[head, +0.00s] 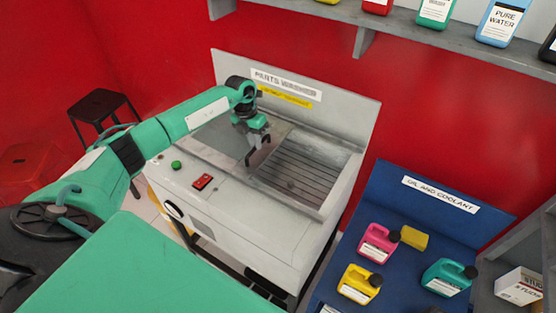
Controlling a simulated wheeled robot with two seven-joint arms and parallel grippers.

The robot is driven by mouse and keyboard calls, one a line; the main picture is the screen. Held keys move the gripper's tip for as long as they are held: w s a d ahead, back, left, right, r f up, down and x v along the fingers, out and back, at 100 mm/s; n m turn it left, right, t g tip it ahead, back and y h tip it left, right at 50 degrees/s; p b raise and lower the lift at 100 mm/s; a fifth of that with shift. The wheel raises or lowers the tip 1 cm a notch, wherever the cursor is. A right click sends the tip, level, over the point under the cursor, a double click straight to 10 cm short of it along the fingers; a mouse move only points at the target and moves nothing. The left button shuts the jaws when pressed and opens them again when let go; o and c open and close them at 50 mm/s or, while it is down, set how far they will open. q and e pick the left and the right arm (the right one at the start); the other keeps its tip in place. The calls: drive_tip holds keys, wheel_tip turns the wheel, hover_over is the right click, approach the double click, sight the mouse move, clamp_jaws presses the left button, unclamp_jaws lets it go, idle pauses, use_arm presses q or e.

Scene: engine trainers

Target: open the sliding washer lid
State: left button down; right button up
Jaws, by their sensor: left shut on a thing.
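The parts washer (254,229) is a light grey cabinet with a labelled back panel. Its sliding lid (215,137) is a flat grey sheet over the left part of the top. To its right the basin with dark slats (300,172) is uncovered. My left gripper (258,152) reaches down at the lid's right edge, beside the open basin. It is shut on the lid's edge or handle there; the fingers hide the exact grip. My right gripper is not in view.
A green button (176,165) and a red switch (202,182) sit on the washer's front ledge. A blue stand (400,213) with several coloured bottles is at the right. A grey shelf (420,48) with bottles hangs above. A black stool (97,104) stands at left.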

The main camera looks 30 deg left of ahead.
use_arm(q)
drive_tip(key=b, duration=0.2)
hover_over(241, 147)
drive_tip(key=d, duration=0.1)
drive_tip(key=shift+d+f, duration=0.1)
drive_tip(key=shift+d, duration=0.1)
drive_tip(key=shift+a, duration=0.7)
drive_tip(key=shift+r, duration=0.2)
drive_tip(key=c, duration=1.5)
unclamp_jaws()
drive_tip(key=shift+f, duration=0.1)
drive_tip(key=shift+o, duration=0.2)
wheel_tip(241, 147, up, 14)
drive_tip(key=a+b, duration=0.2)
drive_tip(key=b, duration=0.1)
drive_tip(key=shift+a+f+b, duration=0.2)
drive_tip(key=shift+a+b, duration=0.1)
drive_tip(key=shift+f, duration=0.1)
